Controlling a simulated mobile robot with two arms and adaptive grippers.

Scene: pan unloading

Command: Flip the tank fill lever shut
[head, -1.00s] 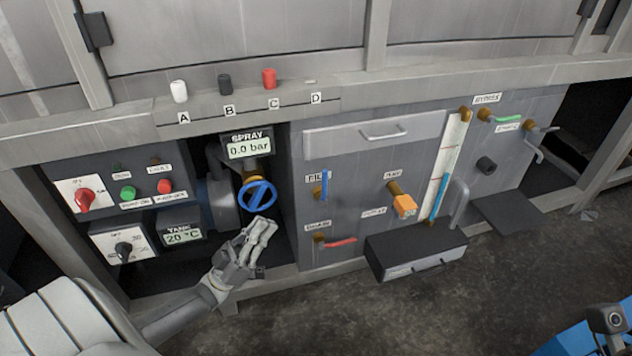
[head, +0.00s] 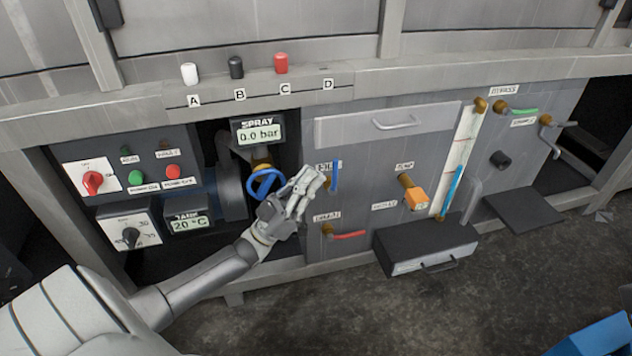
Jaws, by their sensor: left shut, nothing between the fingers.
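The fill lever has a blue handle (head: 335,176) that stands upright on a brass valve body on the grey panel. Its label above is partly covered. My left gripper (head: 312,177) is shut and empty, just left of the blue handle. Its fingertips overlap the valve body in the head view. I cannot tell whether they touch it. My right gripper is not in view.
A blue round handwheel (head: 265,183) sits just left of my gripper. The red drain lever (head: 347,234) lies horizontal below. An orange pump handle (head: 415,197) and an open black drawer (head: 425,247) are to the right.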

